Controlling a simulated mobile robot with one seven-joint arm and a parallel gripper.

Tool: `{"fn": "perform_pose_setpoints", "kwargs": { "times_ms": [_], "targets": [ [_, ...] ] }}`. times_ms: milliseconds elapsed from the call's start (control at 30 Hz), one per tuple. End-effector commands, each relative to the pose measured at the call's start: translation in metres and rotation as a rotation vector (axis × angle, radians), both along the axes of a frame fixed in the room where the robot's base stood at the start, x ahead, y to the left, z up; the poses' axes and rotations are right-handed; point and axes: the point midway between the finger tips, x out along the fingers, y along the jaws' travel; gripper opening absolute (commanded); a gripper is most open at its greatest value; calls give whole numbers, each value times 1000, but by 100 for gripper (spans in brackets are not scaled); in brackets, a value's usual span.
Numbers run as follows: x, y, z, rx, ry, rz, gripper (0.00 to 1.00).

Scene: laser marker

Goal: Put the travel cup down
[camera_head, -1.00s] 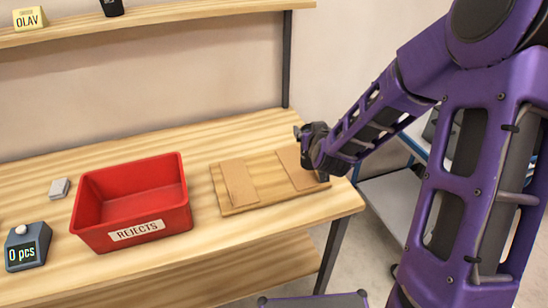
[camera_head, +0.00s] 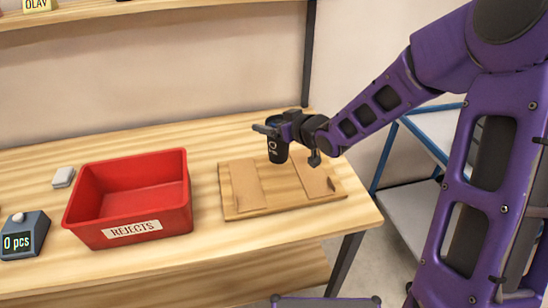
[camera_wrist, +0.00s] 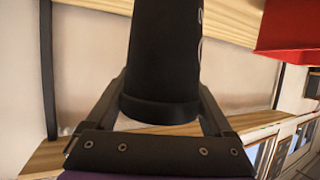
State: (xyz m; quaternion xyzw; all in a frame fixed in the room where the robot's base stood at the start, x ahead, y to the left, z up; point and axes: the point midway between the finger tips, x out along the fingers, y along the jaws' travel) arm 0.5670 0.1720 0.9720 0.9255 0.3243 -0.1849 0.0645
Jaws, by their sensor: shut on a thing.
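The travel cup (camera_head: 278,151) is black with a small pale mark and is held upright over or just behind the back edge of the wooden board; I cannot tell whether it touches anything beneath. My gripper (camera_head: 274,130) is shut on the cup, reaching in from the right. In the wrist view, the dark cup (camera_wrist: 163,60) fills the space between the two fingers of my gripper (camera_wrist: 165,100). The cup's upper part is partly hidden by the gripper in the head view.
The wooden board (camera_head: 277,188) with two flat tan panels lies at the bench's right end. A red REJECTS bin (camera_head: 128,207) stands left of it. A counter reading 0 pcs (camera_head: 22,237) and a small pale block (camera_head: 63,177) are further left. The bench (camera_head: 215,148) is clear behind the board.

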Motion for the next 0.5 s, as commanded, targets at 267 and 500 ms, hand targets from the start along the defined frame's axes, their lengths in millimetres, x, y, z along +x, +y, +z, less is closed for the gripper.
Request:
{"fn": "perform_pose_setpoints", "kwargs": {
  "times_ms": [267, 500],
  "targets": [
    [0, 0, -34, 1, -2, -1, 64],
    [0, 0, -66, 2, 0, -1, 64]
  ]
}}
